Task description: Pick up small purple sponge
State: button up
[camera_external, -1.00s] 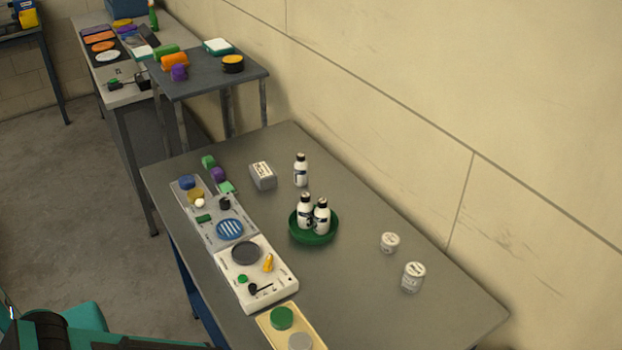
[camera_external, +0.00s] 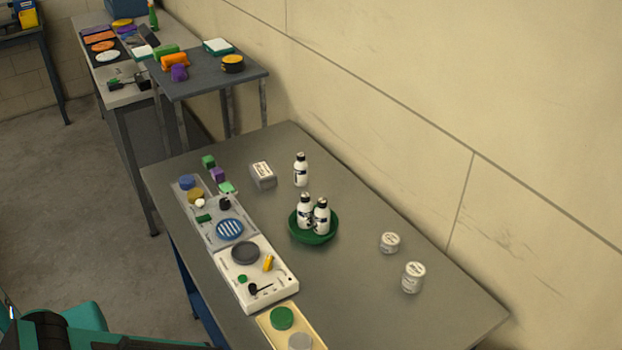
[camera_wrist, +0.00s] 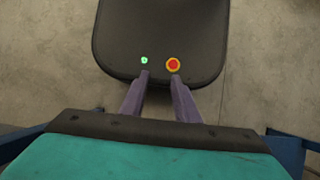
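A small purple block that looks like a sponge (camera_external: 217,175) lies at the far left end of the grey table, between a green block (camera_external: 208,162) and a light green one (camera_external: 226,187). Another purple item (camera_external: 179,73) sits on the raised shelf behind; I cannot tell which one is the small sponge. My gripper (camera_wrist: 160,78) shows in the wrist view with two purple-grey fingers apart and nothing between them. It is over a dark rounded surface, and no sponge shows there. The gripper cannot be made out in the external view.
Trays with discs and small items line the left edge of the grey table (camera_external: 370,270). A green bowl (camera_external: 314,238) holds white bottles mid-table. A grey box (camera_external: 263,174), another bottle (camera_external: 300,170) and two jars (camera_external: 413,277) stand around it. A wall bounds the right.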

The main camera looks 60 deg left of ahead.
jog(key=shift+o, duration=0.4)
jog(key=o, duration=0.3)
jog(key=shift+o, duration=0.2)
jog(key=shift+w+f, duration=0.1)
